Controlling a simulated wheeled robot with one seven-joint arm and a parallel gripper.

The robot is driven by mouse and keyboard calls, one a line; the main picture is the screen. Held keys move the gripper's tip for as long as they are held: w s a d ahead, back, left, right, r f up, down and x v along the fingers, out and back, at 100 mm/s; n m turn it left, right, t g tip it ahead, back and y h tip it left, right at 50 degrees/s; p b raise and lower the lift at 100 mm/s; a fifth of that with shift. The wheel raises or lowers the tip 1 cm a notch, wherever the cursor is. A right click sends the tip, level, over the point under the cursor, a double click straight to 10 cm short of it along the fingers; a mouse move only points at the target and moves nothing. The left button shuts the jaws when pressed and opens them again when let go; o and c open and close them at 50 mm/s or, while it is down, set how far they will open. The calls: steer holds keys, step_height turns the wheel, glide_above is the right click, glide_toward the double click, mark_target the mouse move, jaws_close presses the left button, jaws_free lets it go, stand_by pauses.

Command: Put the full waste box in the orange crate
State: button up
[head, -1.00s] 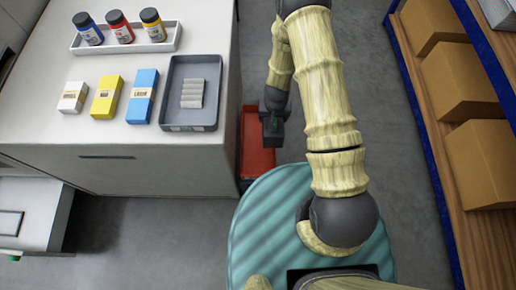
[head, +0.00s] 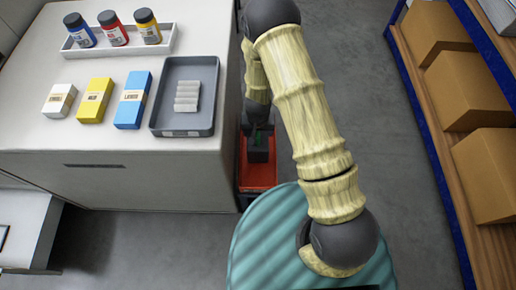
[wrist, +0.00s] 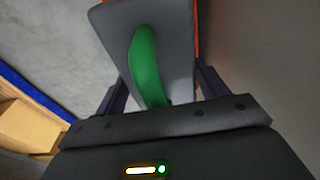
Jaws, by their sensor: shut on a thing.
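The waste box (head: 258,154) is a dark grey box with a green part on its top. It also shows in the wrist view (wrist: 178,75), close up between the two fingers. My gripper (wrist: 160,92) is shut on it. The orange crate (head: 258,178) stands low beside the white cabinet, and the box is over it in the head view. I cannot tell whether the box is above the rim or inside. A strip of orange (wrist: 196,30) shows at the box's edge in the wrist view. My arm hides the crate's far part.
The white cabinet (head: 110,180) rises close on the crate's left. On it are a grey tray (head: 205,125), small cartons (head: 132,98) and a rack of bottles (head: 118,43). A shelf with brown boxes (head: 490,165) stands right. The grey floor between is free.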

mark_target(258, 135)
step_height(258, 135, down, 5)
steer(key=shift+r+b, duration=0.1)
steer(key=shift+b, duration=0.35)
steer(key=shift+f+b, duration=0.45)
steer(key=shift+f, duration=1.45)
steer(key=shift+f, duration=0.2)
steer(key=o, duration=2)
steer(key=shift+r, duration=0.1)
steer(key=r+p, duration=0.1)
steer(key=r, duration=0.3)
steer(key=s+r+p, duration=0.1)
steer(key=r, duration=0.7)
steer(key=shift+s+p, duration=0.25)
steer(key=shift+p, duration=0.15)
